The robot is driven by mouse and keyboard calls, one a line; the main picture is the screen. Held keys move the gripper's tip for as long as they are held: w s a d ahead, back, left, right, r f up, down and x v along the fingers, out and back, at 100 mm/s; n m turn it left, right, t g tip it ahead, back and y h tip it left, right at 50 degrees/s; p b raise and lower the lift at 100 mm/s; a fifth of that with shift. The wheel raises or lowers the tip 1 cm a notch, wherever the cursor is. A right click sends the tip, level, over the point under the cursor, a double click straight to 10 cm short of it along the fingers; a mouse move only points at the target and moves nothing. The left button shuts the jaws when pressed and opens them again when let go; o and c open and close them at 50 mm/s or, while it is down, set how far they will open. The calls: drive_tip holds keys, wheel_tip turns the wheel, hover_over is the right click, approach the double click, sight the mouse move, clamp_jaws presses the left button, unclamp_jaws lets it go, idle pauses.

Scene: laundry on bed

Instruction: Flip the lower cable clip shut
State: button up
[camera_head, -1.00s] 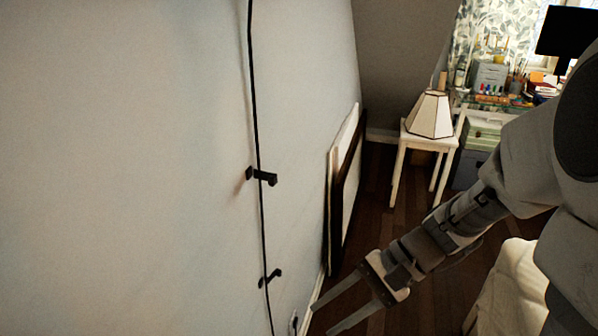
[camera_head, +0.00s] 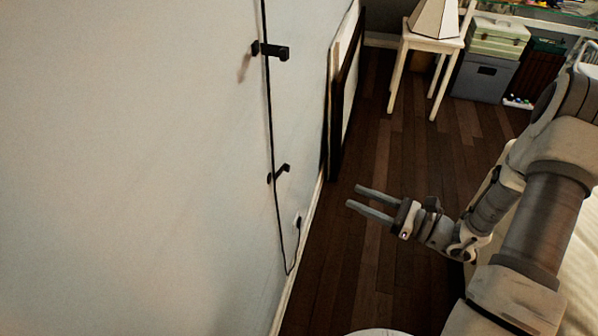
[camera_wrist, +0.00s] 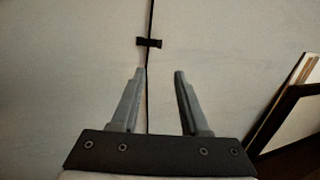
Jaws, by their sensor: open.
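The lower cable clip (camera_head: 279,173) is a small black piece on the wall, with a flap sticking out from the wall up and to the right. The upper cable clip (camera_head: 270,50) is black and sits higher on the same black cable (camera_head: 270,115). My gripper (camera_head: 353,197) is open and empty, to the right of the lower clip and apart from the wall, fingers pointing toward it. In the wrist view, a black clip (camera_wrist: 150,43) on the cable shows above and beyond the fingertips; I cannot tell which clip it is.
A dark-framed panel (camera_head: 346,95) leans on the wall beyond the gripper. A white side table (camera_head: 430,42) with a lamp stands farther back. The wooden floor between is clear.

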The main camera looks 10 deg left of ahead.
sight(289, 168)
drive_tip(key=b+x, duration=0.1)
drive_tip(key=x, duration=1.6)
drive_tip(key=shift+a+b, duration=0.15)
drive_tip(key=shift+b, duration=0.2)
clamp_jaws()
